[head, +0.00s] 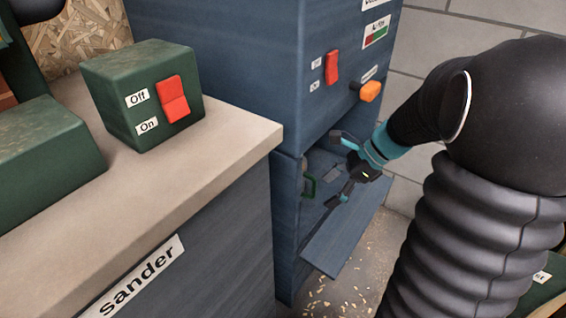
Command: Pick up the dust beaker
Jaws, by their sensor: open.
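A dust beaker cannot be made out for certain. My gripper (337,168) is at this opening, coming from the right. Its two fingers are spread apart, one above the other, with nothing seen between them. The green piece lies just to the left of the fingers, apart from them.
A blue flap (345,238) is folded out below the opening. Red (332,68) and orange (370,91) controls sit above it. A sander bench (225,160) with a green switch box (130,90) stands at the left. Wood chips (345,292) lie on the floor.

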